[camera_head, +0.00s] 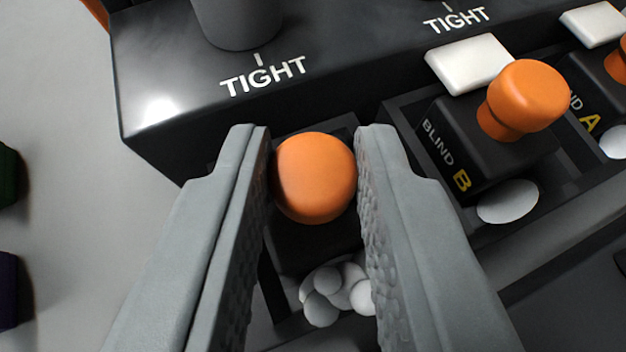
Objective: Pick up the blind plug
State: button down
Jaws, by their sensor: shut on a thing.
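My gripper (310,150) is shut on the orange knob of a blind plug (314,178), one finger on each side of the knob. The plug's dark body is partly visible below the knob, between the fingers; its label is hidden. I cannot tell whether the plug is seated or lifted. A second blind plug (520,98) with an orange knob, marked "BLIND B", sits in a bay to the right. A third plug, marked "A", is partly in view (618,62) at the right edge.
A black housing (170,60) marked "TIGHT" with a grey cylinder (238,18) stands behind. White blocks (468,62) sit behind the right plugs. A white lumpy cluster (335,290) lies below the held plug. A white oval (508,201) lies before plug B. Grey surface (60,140) is at left.

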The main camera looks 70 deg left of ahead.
aim_at(313, 233)
notch_tip(313, 233, up, 10)
dwell(0.5)
dwell(1.0)
